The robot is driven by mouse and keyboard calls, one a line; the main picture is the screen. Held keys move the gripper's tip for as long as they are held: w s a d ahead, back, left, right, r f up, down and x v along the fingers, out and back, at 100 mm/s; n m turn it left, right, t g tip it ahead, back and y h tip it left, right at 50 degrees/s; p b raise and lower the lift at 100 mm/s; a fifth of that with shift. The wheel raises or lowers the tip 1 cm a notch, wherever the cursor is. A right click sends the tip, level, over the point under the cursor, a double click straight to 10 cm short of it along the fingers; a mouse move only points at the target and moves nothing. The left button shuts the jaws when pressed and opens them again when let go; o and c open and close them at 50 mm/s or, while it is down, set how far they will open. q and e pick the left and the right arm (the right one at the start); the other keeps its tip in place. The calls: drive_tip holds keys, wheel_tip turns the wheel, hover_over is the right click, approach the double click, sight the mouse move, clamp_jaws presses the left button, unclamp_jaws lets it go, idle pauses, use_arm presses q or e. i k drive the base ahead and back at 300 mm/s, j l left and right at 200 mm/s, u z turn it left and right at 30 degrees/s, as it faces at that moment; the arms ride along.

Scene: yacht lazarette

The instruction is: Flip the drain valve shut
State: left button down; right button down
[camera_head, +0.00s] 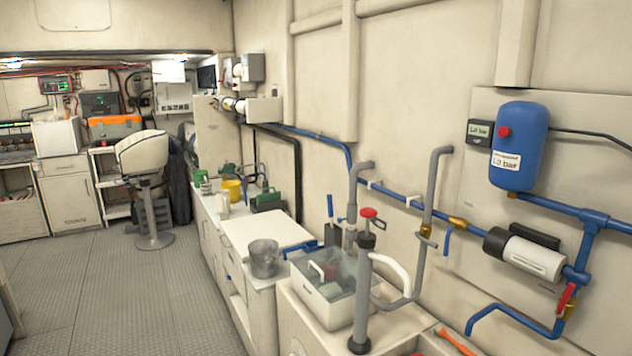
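A valve with a red lever (566,297) and a brass body (569,311) sits on the blue pipework at the lower right, below the pump. The lever slants, running roughly along the pipe. A second brass valve (457,223) with a blue handle (447,243) hanging down sits on the blue pipe left of the pump. A red round knob (368,212) tops a grey upright pipe near the middle. No label tells which one is the drain valve. Neither of my grippers is in view.
A blue tank (518,147) and a black-and-white pump (527,252) are on the right wall. A clear-lidded box (330,285) and a metal bucket (264,258) stand on the counter. An orange-handled tool (456,342) lies at the bottom. The floor (130,290) at left is clear.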

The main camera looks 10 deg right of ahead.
sight(570, 286)
drive_tip(key=z, duration=1.55)
